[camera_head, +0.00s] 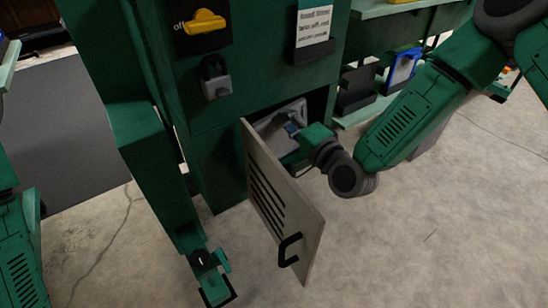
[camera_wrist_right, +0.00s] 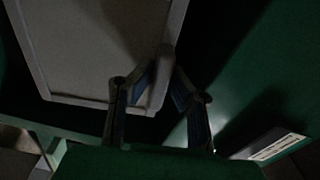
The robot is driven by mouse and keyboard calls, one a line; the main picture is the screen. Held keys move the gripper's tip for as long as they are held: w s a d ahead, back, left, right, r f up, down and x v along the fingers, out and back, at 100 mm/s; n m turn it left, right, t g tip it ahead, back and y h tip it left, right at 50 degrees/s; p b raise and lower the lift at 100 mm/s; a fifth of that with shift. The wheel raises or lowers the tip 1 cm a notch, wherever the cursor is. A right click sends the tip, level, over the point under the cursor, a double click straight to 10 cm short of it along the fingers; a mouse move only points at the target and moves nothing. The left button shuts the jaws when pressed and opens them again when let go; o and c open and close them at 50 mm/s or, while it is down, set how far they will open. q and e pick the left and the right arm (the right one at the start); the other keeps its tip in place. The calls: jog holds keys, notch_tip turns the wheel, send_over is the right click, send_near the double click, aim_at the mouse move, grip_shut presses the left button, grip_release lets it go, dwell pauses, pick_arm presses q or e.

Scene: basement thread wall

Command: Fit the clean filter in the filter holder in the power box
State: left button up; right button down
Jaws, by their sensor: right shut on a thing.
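The dark green power box (camera_head: 220,155) stands in front of me with its low compartment open. Its slotted grey door (camera_head: 279,205) is swung out toward me. My right gripper (camera_head: 290,130) reaches into the opening and is shut on the grey tab of a light grey, rimmed panel, which looks like the clean filter (camera_head: 270,125). In the right wrist view the fingers (camera_wrist_right: 164,72) close on the tab at the corner of the filter (camera_wrist_right: 95,45). The filter holder is hidden in shadow, so I cannot tell how the filter sits in it.
The door's black handle (camera_head: 287,249) sticks out near its free edge. A yellow switch (camera_head: 204,21) and a grey padlock (camera_head: 215,78) are on the box above. Green shelves with dark bins (camera_head: 357,88) stand right. The concrete floor ahead is mostly clear.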

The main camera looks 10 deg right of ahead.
jog(key=p+v, duration=0.1)
jog(key=v, duration=1)
jog(key=shift+s+p, duration=0.35)
